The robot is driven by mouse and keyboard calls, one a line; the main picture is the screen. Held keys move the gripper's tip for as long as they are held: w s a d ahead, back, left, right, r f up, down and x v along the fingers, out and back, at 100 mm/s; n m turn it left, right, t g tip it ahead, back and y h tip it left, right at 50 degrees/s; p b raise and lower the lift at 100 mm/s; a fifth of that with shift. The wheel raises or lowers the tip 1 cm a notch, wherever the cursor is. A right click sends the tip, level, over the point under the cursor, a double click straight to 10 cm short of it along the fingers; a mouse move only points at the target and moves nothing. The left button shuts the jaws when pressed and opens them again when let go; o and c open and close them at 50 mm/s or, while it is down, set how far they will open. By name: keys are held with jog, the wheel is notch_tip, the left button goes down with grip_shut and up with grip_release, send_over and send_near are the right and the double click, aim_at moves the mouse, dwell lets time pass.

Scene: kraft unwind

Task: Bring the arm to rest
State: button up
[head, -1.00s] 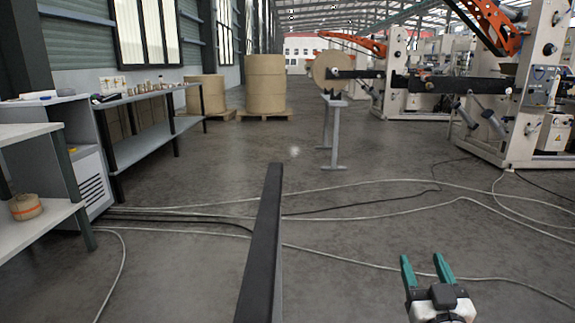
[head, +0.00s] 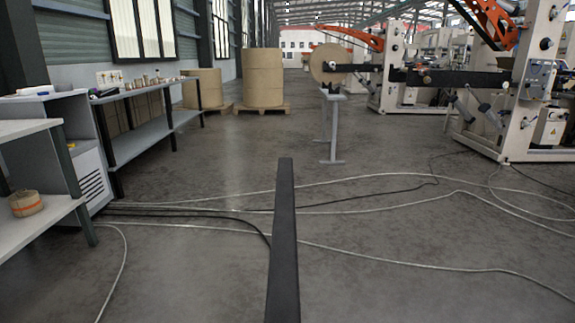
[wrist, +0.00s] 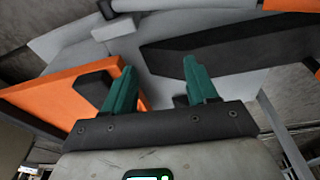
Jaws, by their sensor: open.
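My gripper (wrist: 158,85) shows in the wrist view with its two teal fingers spread apart. It is open, and nothing is between the fingers. Behind the fingers, the wrist view shows grey, black and orange surfaces close by, which I cannot identify for sure. In the head view my gripper is out of the picture. A dark upright bar stands in the lower middle of the head view, in front of the floor.
Cables (head: 380,255) lie across the concrete floor ahead. A workbench (head: 150,136) and shelves stand at the left. Large kraft rolls (head: 263,80) sit on pallets behind. A grey stand (head: 333,130) and white machines (head: 520,125) are at the right.

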jog(key=s+r+p, duration=0.1)
jog(key=r+p, duration=1.2)
jog(key=s+a+r+n+g+p, duration=0.1)
jog(key=s+r+p, duration=0.1)
jog(key=r+p, duration=1.2)
jog(key=shift+a+r, duration=0.2)
jog(key=shift+a, duration=0.05)
jog(key=shift+r+p, duration=0.35)
jog(key=shift+p, duration=0.15)
jog(key=shift+c, duration=0.5)
